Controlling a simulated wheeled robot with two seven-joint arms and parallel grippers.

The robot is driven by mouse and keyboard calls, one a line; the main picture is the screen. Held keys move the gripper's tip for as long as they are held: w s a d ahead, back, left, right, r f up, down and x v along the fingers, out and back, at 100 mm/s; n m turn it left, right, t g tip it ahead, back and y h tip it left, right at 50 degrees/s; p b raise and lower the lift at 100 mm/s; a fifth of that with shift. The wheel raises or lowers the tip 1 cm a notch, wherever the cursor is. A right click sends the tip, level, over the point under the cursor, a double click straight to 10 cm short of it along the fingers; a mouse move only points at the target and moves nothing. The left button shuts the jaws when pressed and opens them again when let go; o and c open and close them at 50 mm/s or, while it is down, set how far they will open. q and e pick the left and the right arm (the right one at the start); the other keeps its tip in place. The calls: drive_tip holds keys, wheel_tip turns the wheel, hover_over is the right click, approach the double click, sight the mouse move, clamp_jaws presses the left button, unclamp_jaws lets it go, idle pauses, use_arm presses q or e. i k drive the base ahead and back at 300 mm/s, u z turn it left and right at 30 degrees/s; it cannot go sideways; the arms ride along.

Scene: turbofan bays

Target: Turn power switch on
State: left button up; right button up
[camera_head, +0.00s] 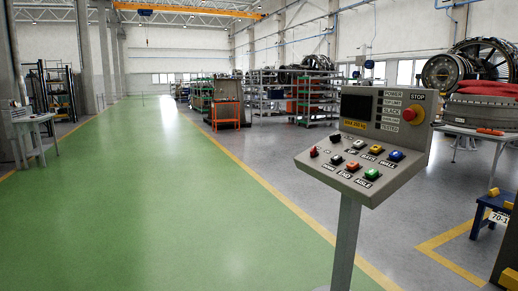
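A grey control panel (415,150) stands on a grey post (346,235) right of centre. Its sloped face carries several coloured buttons, among them a yellow (376,149), a blue (396,155) and a green one (371,174). At the left end of this face sit a small red control (314,152) and a black one (336,138); one may be the power switch, but their labels and positions are too small to tell. The upright face has a dark screen (356,107), several labels including POWER, and a red stop button (409,114) on yellow. Neither gripper is in view.
A wide green floor lane (160,190) lies clear to the left of the panel. A white table (35,118) stands at far left. A blue stool (490,212) and a table with red covers (480,112) are at right. Shelves (295,95) stand behind.

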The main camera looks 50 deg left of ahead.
sight(313, 153)
drive_tip(key=u, duration=2.25)
drive_tip(key=i, duration=1.3)
drive_tip(key=u, duration=0.3)
drive_tip(key=i, duration=1.25)
drive_tip(key=z, duration=1)
